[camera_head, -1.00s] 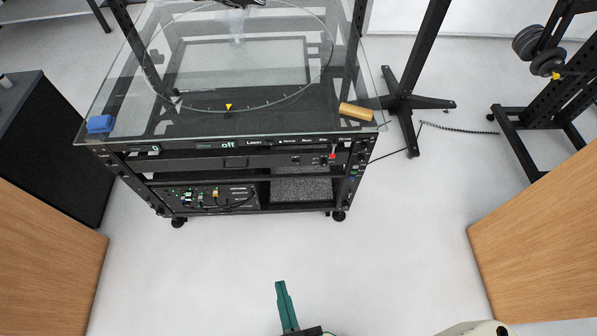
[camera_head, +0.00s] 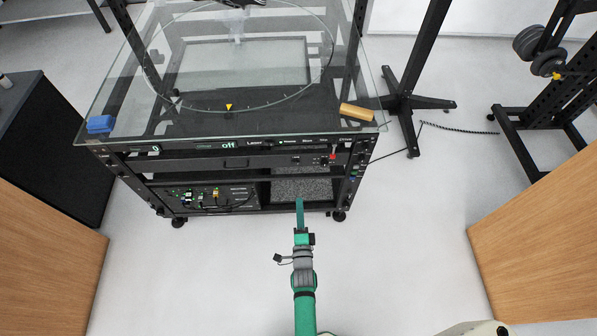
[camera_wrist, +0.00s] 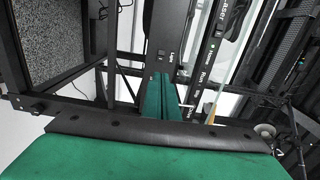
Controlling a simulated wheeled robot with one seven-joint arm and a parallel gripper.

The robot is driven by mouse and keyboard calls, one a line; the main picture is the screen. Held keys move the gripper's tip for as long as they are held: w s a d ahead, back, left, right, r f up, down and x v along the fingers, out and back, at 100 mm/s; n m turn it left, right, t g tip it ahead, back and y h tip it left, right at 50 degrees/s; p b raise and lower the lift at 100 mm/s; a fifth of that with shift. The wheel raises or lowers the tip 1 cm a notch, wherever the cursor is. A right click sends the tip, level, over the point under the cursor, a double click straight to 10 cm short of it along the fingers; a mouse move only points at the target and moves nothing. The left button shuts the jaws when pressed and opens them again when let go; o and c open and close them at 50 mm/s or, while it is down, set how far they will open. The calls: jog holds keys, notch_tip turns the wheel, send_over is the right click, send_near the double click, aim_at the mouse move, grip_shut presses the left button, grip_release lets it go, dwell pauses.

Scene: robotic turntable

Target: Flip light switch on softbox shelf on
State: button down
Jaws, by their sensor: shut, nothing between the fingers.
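The turntable rack (camera_head: 165,165) has a black front panel under its glass top. Small switches (camera_head: 323,160) sit at the right of this panel, one with a red tip (camera_head: 333,151). In the wrist view my green fingers (camera_wrist: 162,92) overlap a dark labelled panel (camera_wrist: 170,35); contact cannot be told.
Cables and a control box (camera_head: 215,197) fill the left lower shelf. A black stand (camera_head: 405,100) is right of the rack. The floor before the rack is clear.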

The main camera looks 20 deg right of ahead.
aim_at(298, 164)
jog(key=shift+w+d, duration=0.25)
jog(key=shift+w, duration=0.15)
jog(key=x, duration=1.3)
jog(key=shift+w+a+f, duration=0.1)
jog(key=shift+w+d, duration=0.2)
jog(key=shift+w, duration=0.1)
